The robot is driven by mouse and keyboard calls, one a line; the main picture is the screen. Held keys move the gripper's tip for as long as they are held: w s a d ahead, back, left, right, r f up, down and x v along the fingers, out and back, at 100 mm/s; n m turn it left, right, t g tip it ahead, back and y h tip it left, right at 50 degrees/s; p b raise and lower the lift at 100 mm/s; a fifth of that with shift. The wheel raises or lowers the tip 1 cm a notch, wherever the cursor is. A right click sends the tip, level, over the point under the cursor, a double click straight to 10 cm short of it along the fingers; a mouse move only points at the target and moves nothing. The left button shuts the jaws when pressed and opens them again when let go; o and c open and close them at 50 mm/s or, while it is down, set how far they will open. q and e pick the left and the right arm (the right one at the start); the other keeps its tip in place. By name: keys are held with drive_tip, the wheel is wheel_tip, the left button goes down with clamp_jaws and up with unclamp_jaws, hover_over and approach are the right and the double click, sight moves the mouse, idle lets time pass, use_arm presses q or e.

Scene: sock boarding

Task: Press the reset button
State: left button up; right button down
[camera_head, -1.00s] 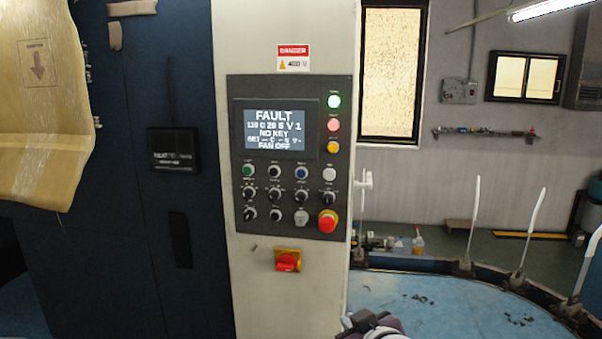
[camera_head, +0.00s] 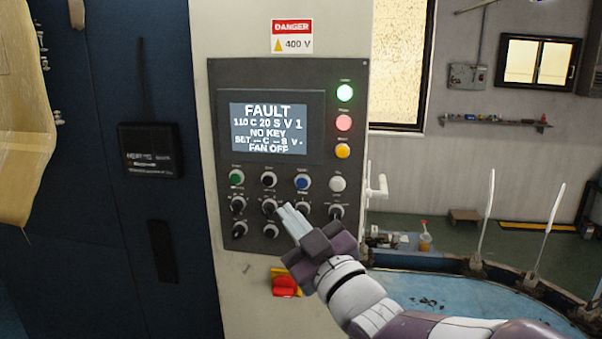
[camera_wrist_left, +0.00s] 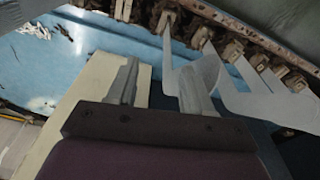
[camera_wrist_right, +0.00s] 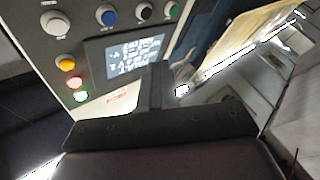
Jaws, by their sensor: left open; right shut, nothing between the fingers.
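The control panel (camera_head: 340,75) has a screen (camera_head: 268,128) reading FAULT, NO KEY, FAN OFF. Below it is a row of green (camera_head: 237,178), black (camera_head: 269,179), blue (camera_head: 302,183) and white (camera_head: 338,184) buttons. Their labels are too small to read, so I cannot tell which is reset. My right gripper (camera_head: 287,212) is shut and empty, its fingertips overlapping the knob rows just below the blue button. In the right wrist view the blue button (camera_wrist_right: 106,15) shows beyond the fingers, apart from them. My left gripper (camera_wrist_left: 160,85) is open and empty, away from the panel.
Several black knobs (camera_head: 238,205) fill the lower panel; my right arm covers its lower right corner. A red rotary switch (camera_head: 285,285) sits below the panel. A white handle (camera_head: 378,187) juts out at right. A blue round table (camera_head: 440,290) with upright white pieces stands at right.

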sight(302, 183)
use_arm(q)
drive_tip(key=r+p, duration=0.3)
drive_tip(key=shift+s+r, duration=0.25)
drive_tip(key=shift+r, duration=0.1)
use_arm(e)
drive_tip(key=w, duration=0.2)
drive_tip(key=w+d, duration=0.1)
drive_tip(key=w, duration=0.4)
drive_tip(key=shift+w+d+r, duration=0.25)
drive_tip(key=shift+w+d, duration=0.1)
drive_tip(key=shift+w, duration=0.05)
use_arm(q)
drive_tip(key=shift+f, duration=0.1)
use_arm(e)
drive_tip(key=shift+w, duration=0.1)
idle(1.4)
drive_tip(key=shift+w+d, duration=0.1)
drive_tip(key=shift+w, duration=0.15)
use_arm(q)
drive_tip(key=shift+f, duration=0.15)
use_arm(e)
drive_tip(key=shift+w, duration=0.1)
